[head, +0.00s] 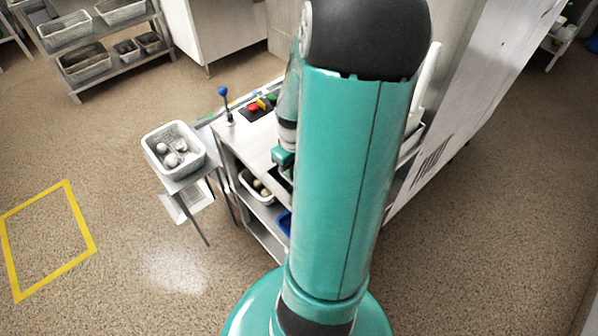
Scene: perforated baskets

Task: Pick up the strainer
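My gripper (280,167) is in the head view, low over the metal work table (246,150), partly hidden behind my own arm. I cannot tell whether its fingers are open or shut. A dark object (286,177) lies just below it at the table's edge, mostly covered by the arm; I cannot tell whether this is the strainer. No other thing on the table top is clearly a strainer.
A blue-knobbed lever (225,104) and a button box (259,107) stand at the table's back. A white bin (248,188) and a blue bin (284,223) sit on the lower shelf. A rack with baskets (66,34) stands at the back left. The left floor is open.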

